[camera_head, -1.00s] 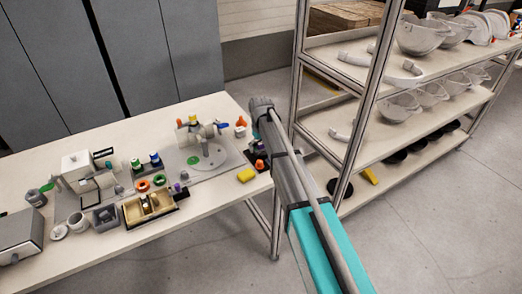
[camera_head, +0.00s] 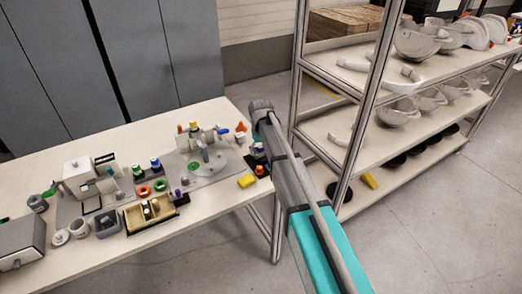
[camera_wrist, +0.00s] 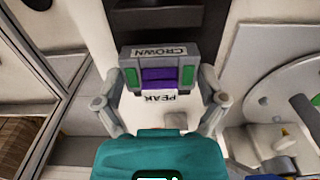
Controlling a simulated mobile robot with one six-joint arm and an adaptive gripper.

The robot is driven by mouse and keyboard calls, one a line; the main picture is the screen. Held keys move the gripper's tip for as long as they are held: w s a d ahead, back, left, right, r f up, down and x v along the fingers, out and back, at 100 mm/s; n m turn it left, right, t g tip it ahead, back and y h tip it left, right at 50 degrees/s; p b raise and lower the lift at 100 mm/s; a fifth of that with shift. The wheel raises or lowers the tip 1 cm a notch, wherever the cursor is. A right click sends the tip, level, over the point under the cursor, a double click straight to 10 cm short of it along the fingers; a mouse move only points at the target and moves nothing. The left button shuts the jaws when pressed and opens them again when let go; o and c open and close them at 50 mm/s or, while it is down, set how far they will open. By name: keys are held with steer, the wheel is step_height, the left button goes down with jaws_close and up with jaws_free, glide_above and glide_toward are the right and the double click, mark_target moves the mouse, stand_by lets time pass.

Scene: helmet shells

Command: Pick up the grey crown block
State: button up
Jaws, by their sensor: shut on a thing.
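The grey crown block (camera_wrist: 150,64) shows in the wrist view, with a CROWN label along its top edge and a purple middle between two green patches. My gripper (camera_wrist: 160,77) has its two fingers on the left and right sides of the block and is shut on it. A pale surface with a PEAK label (camera_wrist: 160,97) shows just below the block; I cannot tell whether the block touches it. In the head view my arm hides the gripper and the block.
The table (camera_head: 160,262) carries a grey plate fixture (camera_head: 222,165), a yellow block (camera_head: 247,181), a wooden divided tray (camera_head: 134,222) and a grey box (camera_head: 20,243). A shelf rack (camera_head: 368,110) with helmet shells stands on the right. Floor shows between table and rack.

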steer(key=shift+r+p, duration=4.05)
steer(key=shift+r, duration=0.25)
steer(key=shift+s, duration=0.1)
